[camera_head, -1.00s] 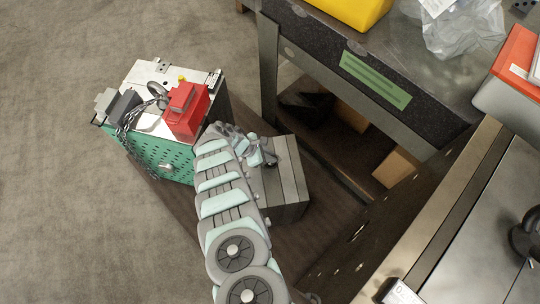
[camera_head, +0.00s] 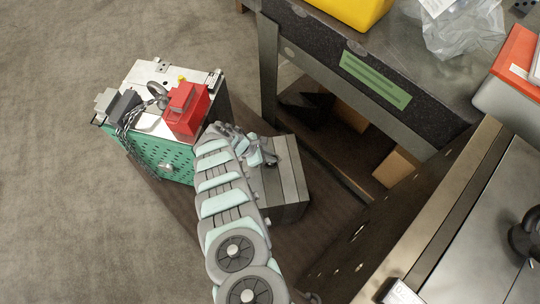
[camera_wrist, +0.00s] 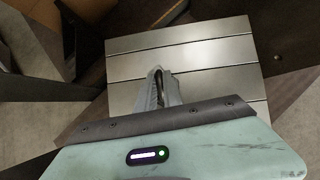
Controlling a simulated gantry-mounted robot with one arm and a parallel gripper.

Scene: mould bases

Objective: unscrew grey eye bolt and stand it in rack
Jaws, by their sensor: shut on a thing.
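My gripper (camera_wrist: 158,92) is over the grey mould base (camera_wrist: 190,55), a block with grooves across its top. Its fingers are closed together on a small grey part, taken as the grey eye bolt (camera_wrist: 159,73), of which only a little shows between the fingertips. In the head view, my gripper (camera_head: 267,158) is above the left part of the grey mould base (camera_head: 290,178). The fingers hide most of the bolt, and I cannot tell whether it is still in the block. I cannot make out the rack for certain.
A green perforated cart (camera_head: 160,152) with a silver top stands left of the block. It bears a red block (camera_head: 186,112), a dark ring (camera_head: 157,88) and a chain (camera_head: 124,128). A workbench (camera_head: 350,85) is behind to the right; another dark table (camera_head: 480,230) is at right.

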